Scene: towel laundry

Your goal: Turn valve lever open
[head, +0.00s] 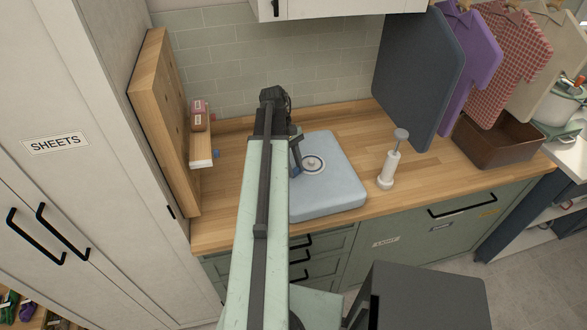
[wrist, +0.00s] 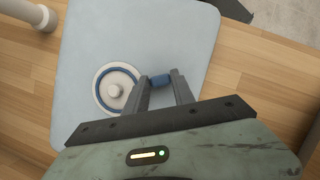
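The valve is a pale round disc with a blue ring (wrist: 117,90) and a raised hub, set on a light blue square block. The disc also shows in the head view (head: 313,164). A short blue lever piece (wrist: 161,81) lies beside the ring, between my fingertips. My gripper (wrist: 161,78) has a finger on each side of it, and the blue piece fills the gap. The left finger hides any link between the lever and the hub. In the head view my gripper (head: 296,155) is low over the block, left of the disc.
The light blue block (head: 338,185) rests on the wooden counter (head: 235,175). A white plunger-topped post (head: 389,168) stands to its right. A wooden board (head: 165,120) with a small shelf is at left.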

